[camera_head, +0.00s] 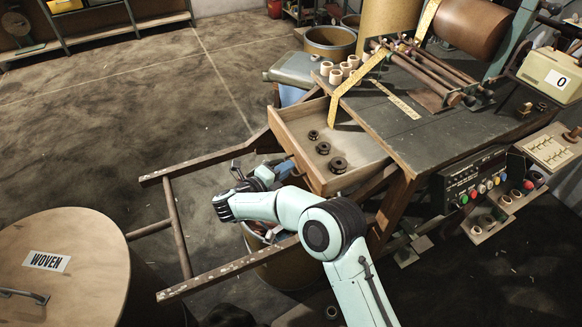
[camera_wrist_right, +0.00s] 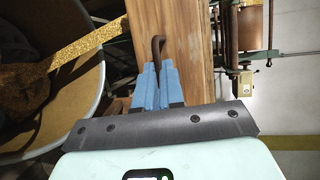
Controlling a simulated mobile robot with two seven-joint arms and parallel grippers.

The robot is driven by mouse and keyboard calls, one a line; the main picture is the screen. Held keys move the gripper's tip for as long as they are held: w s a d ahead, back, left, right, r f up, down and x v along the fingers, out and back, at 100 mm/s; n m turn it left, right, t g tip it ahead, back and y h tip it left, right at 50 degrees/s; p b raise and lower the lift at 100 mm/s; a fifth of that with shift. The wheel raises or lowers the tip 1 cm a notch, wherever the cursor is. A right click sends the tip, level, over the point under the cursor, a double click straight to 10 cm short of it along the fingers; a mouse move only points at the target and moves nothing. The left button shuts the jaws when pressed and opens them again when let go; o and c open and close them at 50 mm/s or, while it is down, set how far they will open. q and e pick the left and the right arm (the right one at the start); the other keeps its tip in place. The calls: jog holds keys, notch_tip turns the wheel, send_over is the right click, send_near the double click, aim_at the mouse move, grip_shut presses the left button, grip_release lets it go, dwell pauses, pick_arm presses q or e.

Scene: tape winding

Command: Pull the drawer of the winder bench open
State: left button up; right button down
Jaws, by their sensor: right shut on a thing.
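The wooden drawer (camera_head: 288,141) of the winder bench (camera_head: 440,118) stands out from under the bench top at its left side. Its inside shows, with several dark rings lying on its floor. My right gripper (camera_head: 288,168) is at the outer face of the drawer front. In the right wrist view, its blue fingers (camera_wrist_right: 160,70) are shut on a dark curved handle (camera_wrist_right: 158,46) on the wooden drawer front (camera_wrist_right: 190,30). In the head view the handle is hidden by the gripper. My left gripper is not in view.
A wooden frame with rails (camera_head: 175,225) lies left of the drawer. A round drum marked WOVEN (camera_head: 70,235) is at the front left. A bin stands below my right arm. Rolls, pale cores (camera_head: 335,76) and yellow tape (camera_head: 347,92) are on the bench. The floor at far left is clear.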

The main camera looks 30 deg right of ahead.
jog(key=c, duration=1.3)
grip_release()
jog(key=shift+o, duration=0.2)
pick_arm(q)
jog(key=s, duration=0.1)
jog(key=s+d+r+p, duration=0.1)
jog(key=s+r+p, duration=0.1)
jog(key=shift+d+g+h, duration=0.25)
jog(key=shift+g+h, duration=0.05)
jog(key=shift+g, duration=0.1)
pick_arm(e)
jog(key=v, duration=1.3)
jog(key=shift+a+r, duration=0.15)
jog(key=shift+a, duration=0.15)
